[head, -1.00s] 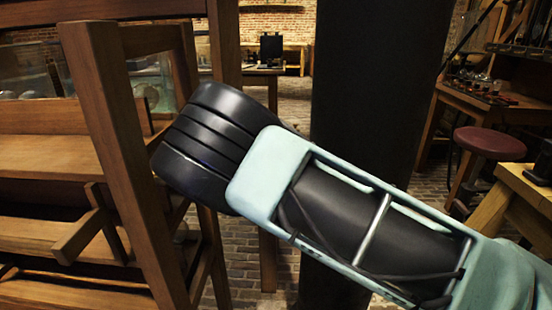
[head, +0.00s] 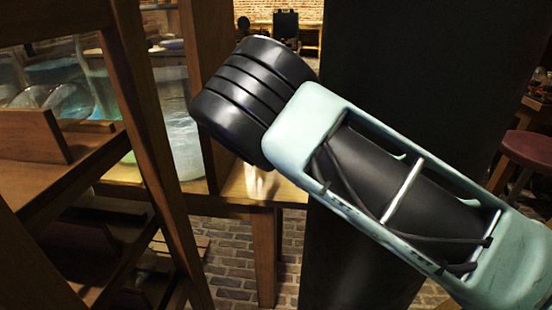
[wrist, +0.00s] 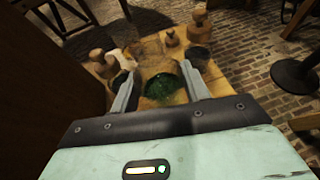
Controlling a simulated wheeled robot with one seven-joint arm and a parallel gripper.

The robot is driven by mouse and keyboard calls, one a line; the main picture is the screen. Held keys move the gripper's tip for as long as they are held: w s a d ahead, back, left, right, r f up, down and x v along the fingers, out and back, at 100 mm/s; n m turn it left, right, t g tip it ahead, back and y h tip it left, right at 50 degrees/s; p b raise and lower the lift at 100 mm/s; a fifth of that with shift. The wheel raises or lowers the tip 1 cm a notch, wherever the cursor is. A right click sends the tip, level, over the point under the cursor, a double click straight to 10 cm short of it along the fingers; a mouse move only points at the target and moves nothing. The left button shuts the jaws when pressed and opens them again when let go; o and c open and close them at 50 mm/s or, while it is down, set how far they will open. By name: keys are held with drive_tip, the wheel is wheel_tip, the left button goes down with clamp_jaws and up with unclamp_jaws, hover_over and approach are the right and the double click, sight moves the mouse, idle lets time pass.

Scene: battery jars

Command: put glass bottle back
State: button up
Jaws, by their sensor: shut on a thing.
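In the wrist view my gripper (wrist: 158,82) has its two grey fingers on either side of a clear glass bottle (wrist: 161,89) with green in its lower part. It is shut on this bottle, above a wooden surface (wrist: 183,97). Whether the bottle touches that surface is unclear. In the head view my pale green and black arm covers the middle, and neither the gripper nor the held bottle shows.
A glass jar with pale liquid (head: 183,143) stands behind a slanted wooden post (head: 150,130) at left. A dark column (head: 400,70) rises behind my arm. A red stool (head: 530,148) is at right.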

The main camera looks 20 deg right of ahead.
drive_tip(key=shift+f+b, duration=0.45)
drive_tip(key=shift+f, duration=3.3)
drive_tip(key=o, duration=1)
drive_tip(key=shift+o, duration=0.2)
drive_tip(key=p+v, duration=0.1)
drive_tip(key=v, duration=1)
drive_tip(key=shift+s+a+r, duration=0.15)
drive_tip(key=shift+s+a, duration=0.05)
drive_tip(key=shift+s, duration=0.1)
drive_tip(key=shift+s+a, duration=0.1)
